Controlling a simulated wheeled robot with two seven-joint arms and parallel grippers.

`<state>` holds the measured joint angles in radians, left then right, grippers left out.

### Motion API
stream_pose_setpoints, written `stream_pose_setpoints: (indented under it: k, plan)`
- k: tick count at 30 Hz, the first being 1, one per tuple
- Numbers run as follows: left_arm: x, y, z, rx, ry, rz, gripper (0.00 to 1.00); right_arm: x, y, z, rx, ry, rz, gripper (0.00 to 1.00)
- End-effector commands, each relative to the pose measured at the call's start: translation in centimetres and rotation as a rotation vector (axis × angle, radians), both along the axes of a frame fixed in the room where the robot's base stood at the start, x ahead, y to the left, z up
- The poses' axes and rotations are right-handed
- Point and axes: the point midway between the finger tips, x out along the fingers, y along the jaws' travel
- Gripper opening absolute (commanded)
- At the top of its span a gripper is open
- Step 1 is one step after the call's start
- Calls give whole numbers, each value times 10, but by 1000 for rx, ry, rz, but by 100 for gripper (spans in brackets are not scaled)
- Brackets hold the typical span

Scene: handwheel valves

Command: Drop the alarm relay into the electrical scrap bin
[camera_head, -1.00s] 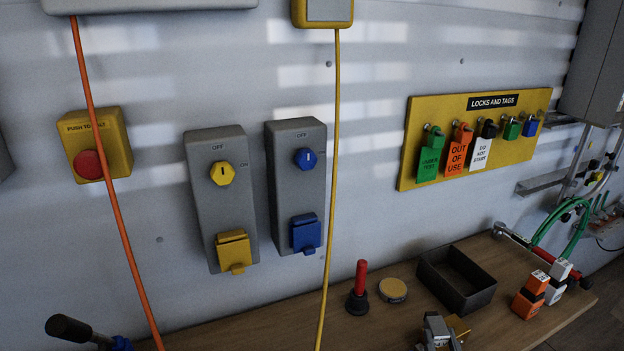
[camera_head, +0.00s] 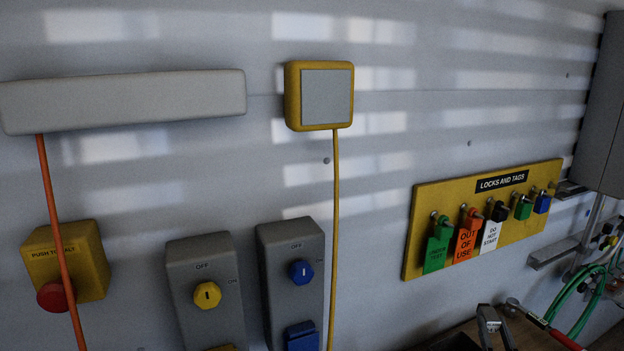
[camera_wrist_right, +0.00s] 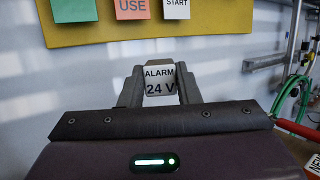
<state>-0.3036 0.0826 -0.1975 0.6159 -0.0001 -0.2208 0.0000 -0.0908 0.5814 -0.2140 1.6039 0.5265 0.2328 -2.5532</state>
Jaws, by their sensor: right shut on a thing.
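The alarm relay (camera_wrist_right: 159,80) is a small white block labelled "ALARM 24 V" in the right wrist view. My right gripper (camera_wrist_right: 159,90) is shut on it, with a dark finger on each side. In the head view my right gripper (camera_head: 495,322) shows at the bottom edge, right of centre, in front of the wall and below the tag board. A dark edge (camera_head: 457,342) left of the gripper may be the rim of the black open box; no bin label shows. My left gripper is out of view.
A yellow locks-and-tags board (camera_head: 415,240) hangs behind the gripper. Green hoses (camera_head: 575,305) and a red-handled tool (camera_head: 565,340) lie to the right. Grey switch boxes (camera_head: 290,265) and a yellow cable (camera_head: 335,220) are on the wall at left. Most of the bench is out of view.

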Motion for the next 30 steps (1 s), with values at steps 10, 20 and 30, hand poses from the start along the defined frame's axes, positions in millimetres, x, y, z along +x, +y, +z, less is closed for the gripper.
stream_pose_setpoints:
  k: [10,20,30]
  plan:
    - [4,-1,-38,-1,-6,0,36,0,0,-41,1,-1,0,6]
    - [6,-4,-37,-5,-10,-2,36,0,0,-40,0,-1,0,33]
    - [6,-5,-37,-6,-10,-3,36,0,0,-40,0,0,0,55]
